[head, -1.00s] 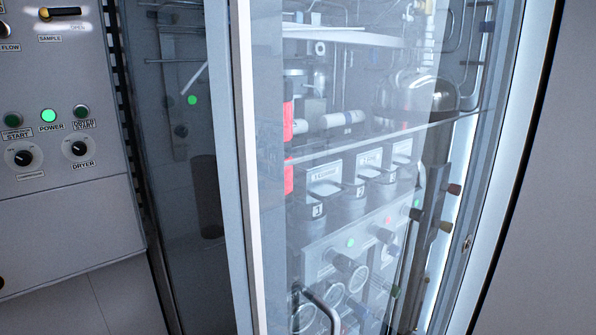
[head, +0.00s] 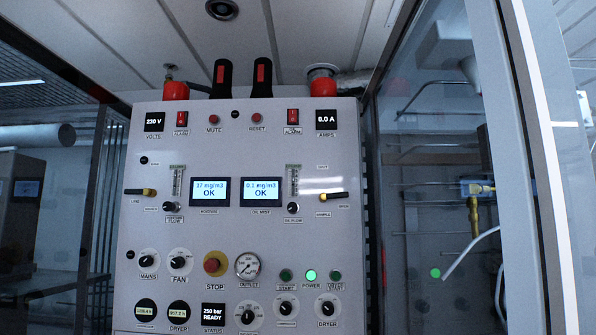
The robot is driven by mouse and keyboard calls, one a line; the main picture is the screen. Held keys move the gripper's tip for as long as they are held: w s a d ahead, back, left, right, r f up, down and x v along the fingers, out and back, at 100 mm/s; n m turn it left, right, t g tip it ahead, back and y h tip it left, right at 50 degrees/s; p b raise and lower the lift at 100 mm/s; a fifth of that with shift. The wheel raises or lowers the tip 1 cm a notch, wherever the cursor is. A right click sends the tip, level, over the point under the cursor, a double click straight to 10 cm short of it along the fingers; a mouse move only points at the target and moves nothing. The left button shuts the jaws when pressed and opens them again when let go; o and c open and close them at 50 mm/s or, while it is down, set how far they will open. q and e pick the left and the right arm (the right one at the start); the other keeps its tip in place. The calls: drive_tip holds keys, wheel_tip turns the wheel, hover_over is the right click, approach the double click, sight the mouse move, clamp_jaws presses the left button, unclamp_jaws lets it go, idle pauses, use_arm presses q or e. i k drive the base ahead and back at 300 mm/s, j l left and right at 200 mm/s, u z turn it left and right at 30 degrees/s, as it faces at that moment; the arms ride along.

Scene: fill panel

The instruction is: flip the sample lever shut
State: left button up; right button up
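The sample lever (head: 334,196) is on the right side of the grey control panel (head: 345,230). It has a yellow hub at its left end and a black handle that lies nearly level and points right. A SAMPLE label is under it and a small label that reads OPEN is under the handle's right end. Neither of my grippers is in view.
A similar line lever (head: 140,192) is at the panel's left side. Two displays (head: 209,191), an emergency stop button (head: 214,263) and several knobs share the panel. A glass door frame (head: 535,170) stands at the right.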

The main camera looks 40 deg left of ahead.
sight(324, 196)
drive_tip(key=k+j+u, duration=0.25)
drive_tip(key=u, duration=0.2)
drive_tip(key=k+j+u, duration=0.2)
drive_tip(key=u, duration=0.25)
drive_tip(key=k+j+u, duration=0.1)
drive_tip(key=j+u, duration=0.35)
